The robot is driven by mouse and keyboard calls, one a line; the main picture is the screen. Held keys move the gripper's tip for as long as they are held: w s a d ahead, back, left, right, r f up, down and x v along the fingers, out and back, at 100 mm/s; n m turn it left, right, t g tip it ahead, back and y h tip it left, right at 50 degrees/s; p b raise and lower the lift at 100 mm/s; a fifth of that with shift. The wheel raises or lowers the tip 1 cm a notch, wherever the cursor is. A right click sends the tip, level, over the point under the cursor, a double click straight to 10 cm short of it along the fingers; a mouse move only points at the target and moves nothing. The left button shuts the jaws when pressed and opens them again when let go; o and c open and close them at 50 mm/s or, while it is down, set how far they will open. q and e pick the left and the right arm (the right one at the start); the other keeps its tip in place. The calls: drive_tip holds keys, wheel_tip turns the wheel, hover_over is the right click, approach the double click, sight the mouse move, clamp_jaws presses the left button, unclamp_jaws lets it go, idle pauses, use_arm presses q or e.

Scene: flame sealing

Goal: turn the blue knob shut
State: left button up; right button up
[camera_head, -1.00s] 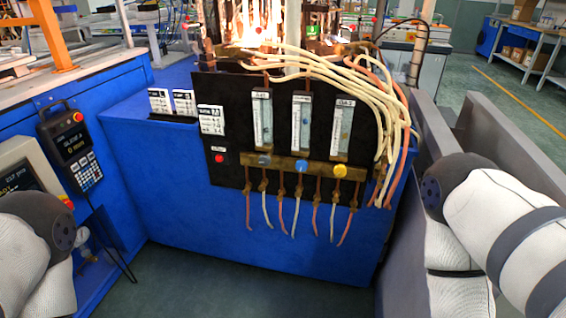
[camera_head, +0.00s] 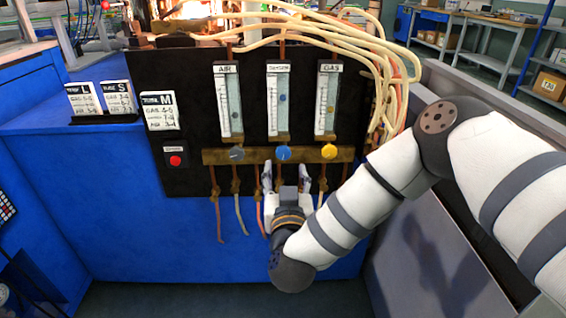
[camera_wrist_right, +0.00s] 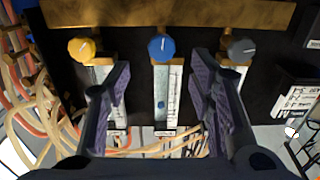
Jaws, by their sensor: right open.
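The blue knob (camera_head: 284,153) is the middle one of three on the brass bar (camera_head: 222,157), below the oxygen flow tube (camera_head: 278,100). My right gripper (camera_head: 286,172) is open just in front of and below it, one finger to each side, and does not visibly hold it. In the right wrist view the blue knob (camera_wrist_right: 161,47) shows at top centre, beyond and between the open, empty fingers of the gripper (camera_wrist_right: 160,82). A white mark on the knob's face looks slanted. My left gripper is out of view.
The grey knob (camera_head: 236,154) and yellow knob (camera_head: 329,151) flank the blue one. Hoses (camera_head: 240,215) hang below the bar. Pale hoses (camera_head: 385,60) arch at the right. A red button (camera_head: 175,160) is at the panel's left.

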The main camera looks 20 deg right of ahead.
sight(283, 155)
drive_tip(key=x, duration=0.6)
drive_tip(key=shift+w+f+b, duration=0.15)
drive_tip(key=shift+w+b, duration=0.1)
drive_tip(key=shift+b, duration=0.1)
drive_tip(key=c, duration=1.2)
drive_tip(key=shift+o, duration=0.2)
